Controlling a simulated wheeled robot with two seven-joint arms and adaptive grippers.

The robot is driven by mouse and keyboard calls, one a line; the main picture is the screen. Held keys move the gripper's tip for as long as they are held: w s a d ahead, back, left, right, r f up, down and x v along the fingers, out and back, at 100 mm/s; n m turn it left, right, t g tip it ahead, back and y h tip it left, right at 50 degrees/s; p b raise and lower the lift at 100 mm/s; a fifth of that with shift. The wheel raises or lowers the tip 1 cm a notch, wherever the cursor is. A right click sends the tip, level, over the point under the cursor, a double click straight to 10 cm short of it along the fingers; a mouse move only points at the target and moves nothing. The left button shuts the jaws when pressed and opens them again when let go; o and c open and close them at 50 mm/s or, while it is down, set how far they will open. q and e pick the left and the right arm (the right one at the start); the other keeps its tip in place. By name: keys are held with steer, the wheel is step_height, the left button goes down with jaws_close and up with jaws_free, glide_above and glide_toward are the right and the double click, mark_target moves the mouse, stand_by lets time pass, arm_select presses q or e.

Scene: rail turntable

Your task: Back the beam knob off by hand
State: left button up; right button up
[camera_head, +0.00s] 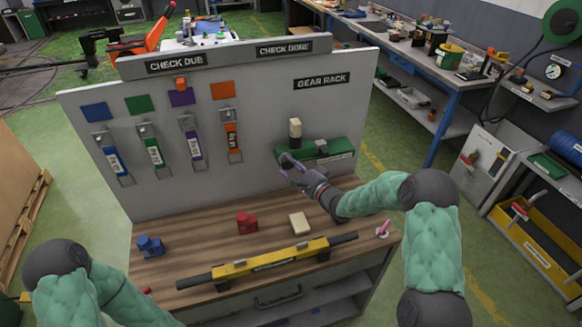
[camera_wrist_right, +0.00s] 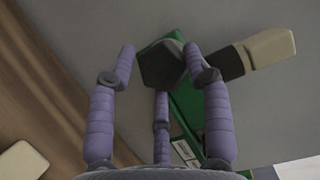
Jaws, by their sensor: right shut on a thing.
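The green gear rack piece (camera_head: 322,150) is mounted on the upright grey panel, with a pale block-topped part standing up from it. A dark faceted knob (camera_wrist_right: 161,66) is at the end of the green piece (camera_wrist_right: 188,115) in the right wrist view. My right gripper (camera_head: 289,163) reaches to the left end of the green piece, and its purple fingers are closed around the knob. The gripper's hand hides most of the knob in the head view. My left arm comes in at the lower left; its gripper is out of the frame.
The wooden bench (camera_head: 190,262) holds a yellow bar with dark ends (camera_head: 270,258), a blue block (camera_head: 150,245), a red block (camera_head: 246,222) and a cream block (camera_head: 299,223). Coloured tags hang on the panel (camera_head: 250,110).

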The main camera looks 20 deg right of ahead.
steer(key=n+g+h+b, duration=0.1)
steer(key=n+h, duration=0.1)
steer(key=n, duration=0.2)
steer(key=r+n+h+b, duration=0.1)
steer(key=n+h, duration=0.1)
steer(key=n, duration=0.2)
steer(key=r+n+g+h+b, duration=0.1)
steer(key=n+h+b, duration=0.1)
steer(key=n, duration=0.2)
steer(key=shift+w+a+g, duration=0.1)
steer(key=shift+w+g, duration=0.1)
steer(key=shift+g, duration=0.1)
stand_by(0.7)
steer(key=o, duration=1.2)
steer(key=shift+c, duration=0.2)
steer(key=shift+a+f, duration=0.1)
steer(key=shift+a, duration=0.05)
steer(key=shift+f, duration=0.2)
steer(key=shift+s, duration=0.15)
